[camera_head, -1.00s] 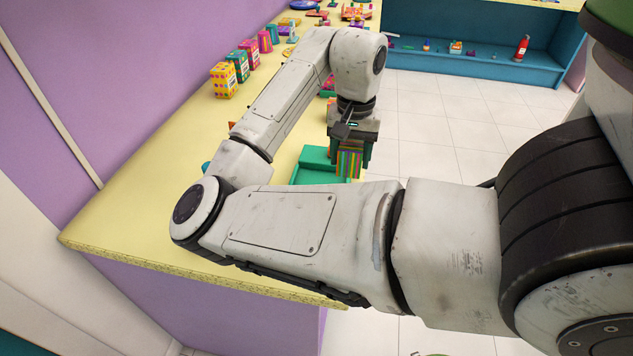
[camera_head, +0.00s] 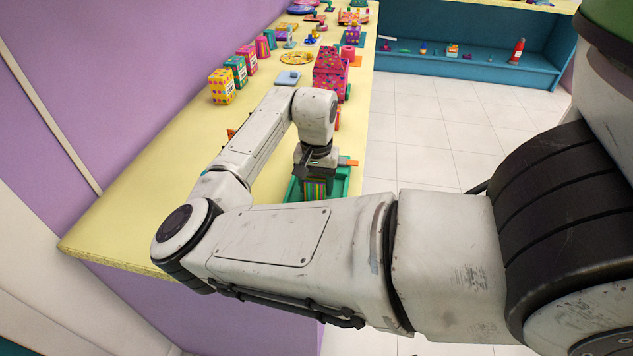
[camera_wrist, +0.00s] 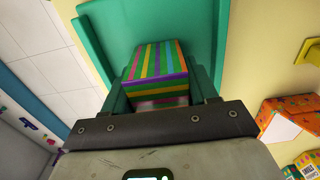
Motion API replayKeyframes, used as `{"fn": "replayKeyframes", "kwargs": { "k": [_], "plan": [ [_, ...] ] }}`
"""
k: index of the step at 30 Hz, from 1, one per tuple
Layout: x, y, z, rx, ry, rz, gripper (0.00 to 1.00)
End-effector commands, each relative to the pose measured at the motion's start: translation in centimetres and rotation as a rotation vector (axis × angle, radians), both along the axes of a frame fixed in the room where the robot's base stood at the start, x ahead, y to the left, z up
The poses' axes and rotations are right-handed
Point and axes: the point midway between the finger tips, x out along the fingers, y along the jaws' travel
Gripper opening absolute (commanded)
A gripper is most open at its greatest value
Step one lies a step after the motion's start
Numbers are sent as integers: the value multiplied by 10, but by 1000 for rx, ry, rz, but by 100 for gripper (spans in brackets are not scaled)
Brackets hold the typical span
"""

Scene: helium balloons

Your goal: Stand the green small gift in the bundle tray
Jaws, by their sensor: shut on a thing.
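My gripper (camera_head: 314,180) is shut on a small gift with green, yellow, orange and purple stripes. The gift (camera_head: 314,188) shows below my gripper in the head view, within the outline of the green bundle tray (camera_head: 342,183). In the wrist view, the gift (camera_wrist: 158,62) sits between the two fingers, with the tray's green floor and walls (camera_wrist: 93,45) around it. The gift looks upright. I cannot tell whether its base touches the tray floor. My forearm hides the near part of the tray in the head view.
A large pink dotted box (camera_head: 331,75) stands farther along the yellow counter (camera_head: 130,205). Several dotted gift boxes (camera_head: 222,86) line the wall side. An orange box (camera_wrist: 285,115) lies beside the tray in the wrist view. The counter edge and tiled floor are close by the tray.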

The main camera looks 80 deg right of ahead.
Motion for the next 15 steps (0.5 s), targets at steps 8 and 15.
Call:
{"fn": "replayKeyframes", "kwargs": {
  "k": [8,15],
  "plan": [
    [0,0,-3,-1,1,0,18],
    [0,0,-2,0,0,0,80]
  ]
}}
